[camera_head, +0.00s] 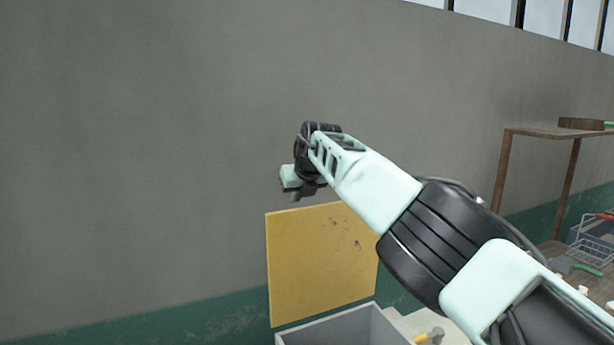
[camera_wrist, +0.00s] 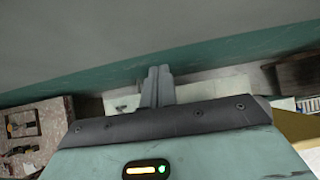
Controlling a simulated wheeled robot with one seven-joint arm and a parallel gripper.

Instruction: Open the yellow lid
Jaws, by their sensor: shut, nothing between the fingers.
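The yellow lid (camera_head: 318,262) stands upright at the back of a grey box (camera_head: 345,328) in the head view, so the box's top is open. Only the box's upper part shows at the bottom edge. My gripper (camera_head: 292,190) is above the lid's top edge, in front of the grey wall. In the wrist view the two fingers of my gripper (camera_wrist: 158,72) are together with nothing between them. A yellow surface, likely the lid (camera_wrist: 294,122), shows at the right edge of the wrist view.
A wooden shelf (camera_head: 558,133) stands at the right, with a wire basket (camera_head: 597,240) below it. A yellow-headed tool (camera_head: 430,336) lies right of the box. A board with tools (camera_wrist: 35,130) is at left in the wrist view. The wall left of the lid is bare.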

